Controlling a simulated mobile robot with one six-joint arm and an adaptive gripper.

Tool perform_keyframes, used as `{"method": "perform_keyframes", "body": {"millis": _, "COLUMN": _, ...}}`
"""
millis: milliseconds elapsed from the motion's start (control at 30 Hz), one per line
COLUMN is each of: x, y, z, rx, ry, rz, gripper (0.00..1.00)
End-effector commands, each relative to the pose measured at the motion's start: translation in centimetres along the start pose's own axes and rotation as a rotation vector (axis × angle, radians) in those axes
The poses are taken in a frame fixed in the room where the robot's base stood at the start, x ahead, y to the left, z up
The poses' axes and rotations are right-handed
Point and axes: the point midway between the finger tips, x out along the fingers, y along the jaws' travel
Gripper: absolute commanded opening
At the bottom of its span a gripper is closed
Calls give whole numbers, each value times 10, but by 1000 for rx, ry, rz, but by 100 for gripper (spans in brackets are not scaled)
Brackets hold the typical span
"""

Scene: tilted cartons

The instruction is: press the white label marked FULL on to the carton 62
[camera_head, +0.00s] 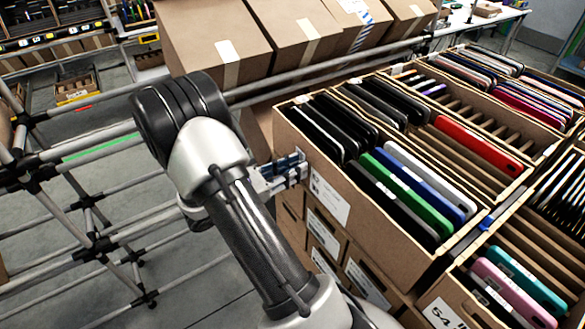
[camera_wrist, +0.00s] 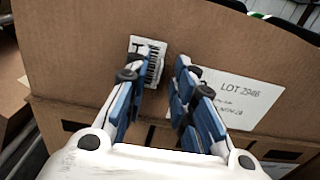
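A larger white label reading LOT (camera_wrist: 240,97) is right of the right finger. In the head view, my gripper (camera_head: 300,168) is at the left end of the carton (camera_head: 290,120) holding dark, green and blue phones. No number 62 is readable.
A carton marked 54 (camera_head: 443,315) holds pink and teal phones at the lower right. More filled cartons stand behind and right. Large closed boxes (camera_head: 215,40) and grey rails (camera_head: 330,72) lie behind my arm. Open floor shows at left.

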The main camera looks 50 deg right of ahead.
Motion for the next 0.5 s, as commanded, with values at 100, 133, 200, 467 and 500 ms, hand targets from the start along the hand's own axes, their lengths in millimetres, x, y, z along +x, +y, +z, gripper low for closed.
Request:
{"method": "perform_keyframes", "body": {"millis": 100, "x": 0, "y": 0, "z": 0, "rx": 0, "ry": 0, "rz": 0, "gripper": 28}}
{"method": "perform_keyframes", "body": {"millis": 133, "x": 0, "y": 0, "z": 0, "rx": 0, "ry": 0, "rz": 0, "gripper": 28}}
{"method": "perform_keyframes", "body": {"millis": 200, "x": 0, "y": 0, "z": 0, "rx": 0, "ry": 0, "rz": 0, "gripper": 28}}
{"method": "perform_keyframes", "body": {"millis": 467, "x": -12, "y": 1, "z": 0, "rx": 1, "ry": -1, "rz": 3, "gripper": 28}}
{"method": "perform_keyframes", "body": {"millis": 500, "x": -19, "y": 1, "z": 0, "rx": 1, "ry": -1, "rz": 5, "gripper": 28}}
